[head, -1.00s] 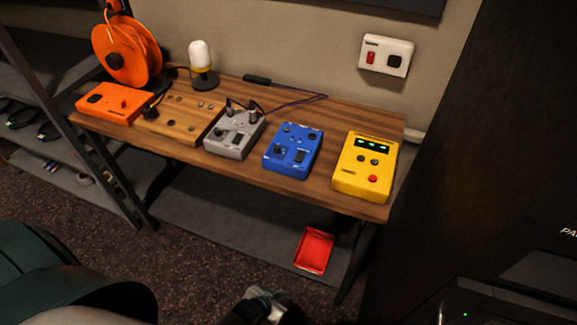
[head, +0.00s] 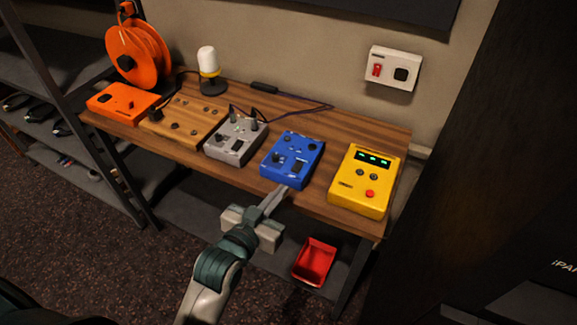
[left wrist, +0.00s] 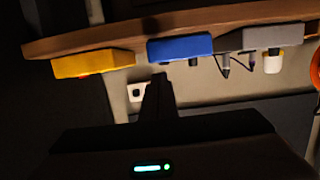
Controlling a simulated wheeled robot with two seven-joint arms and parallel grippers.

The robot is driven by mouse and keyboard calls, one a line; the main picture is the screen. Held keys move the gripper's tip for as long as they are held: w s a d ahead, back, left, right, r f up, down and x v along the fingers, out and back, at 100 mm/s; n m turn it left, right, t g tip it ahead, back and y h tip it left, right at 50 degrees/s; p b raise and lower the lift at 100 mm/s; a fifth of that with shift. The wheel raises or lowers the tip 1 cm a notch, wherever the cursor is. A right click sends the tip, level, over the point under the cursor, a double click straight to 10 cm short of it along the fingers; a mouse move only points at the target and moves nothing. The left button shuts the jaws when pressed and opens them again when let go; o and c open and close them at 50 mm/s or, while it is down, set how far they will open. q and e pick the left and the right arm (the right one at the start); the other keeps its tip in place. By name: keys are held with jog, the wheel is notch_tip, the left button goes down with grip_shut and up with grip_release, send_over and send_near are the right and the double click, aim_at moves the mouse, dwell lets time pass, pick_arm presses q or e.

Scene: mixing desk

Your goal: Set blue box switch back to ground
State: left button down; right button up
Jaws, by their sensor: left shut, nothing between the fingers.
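The blue box (head: 292,158) sits on the wooden desk between the grey box and the yellow box. Its top carries a dark knob, small controls and a black switch near its front edge; the switch's setting is too small to read. My left gripper (head: 279,195) is shut and empty, its fingertips just in front of the blue box's front edge. I cannot tell whether they touch it. In the left wrist view, the blue box (left wrist: 180,47) appears upside down beyond the dark fingers (left wrist: 158,88). My right gripper is not in view.
The grey box (head: 235,141) stands left of the blue one, the yellow box (head: 364,181) right. A wooden box (head: 185,122), orange box (head: 122,103), orange reel (head: 135,52) and lamp (head: 208,65) stand further left. A red tray (head: 314,262) lies below the desk (head: 305,208).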

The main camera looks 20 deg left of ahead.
pick_arm(q)
jog(key=shift+t, duration=0.6)
jog(key=r, duration=0.5)
jog(key=shift+s+a, duration=0.15)
jog(key=shift+a, duration=0.05)
jog(key=shift+f, duration=0.1)
jog(key=p, duration=0.3)
send_over(295, 174)
jog(key=shift+s+f, duration=0.25)
jog(key=shift+f, duration=0.2)
jog(key=f, duration=0.2)
jog(key=shift+w+f, duration=0.25)
jog(key=shift+f, duration=0.95)
jog(key=shift+p, duration=0.3)
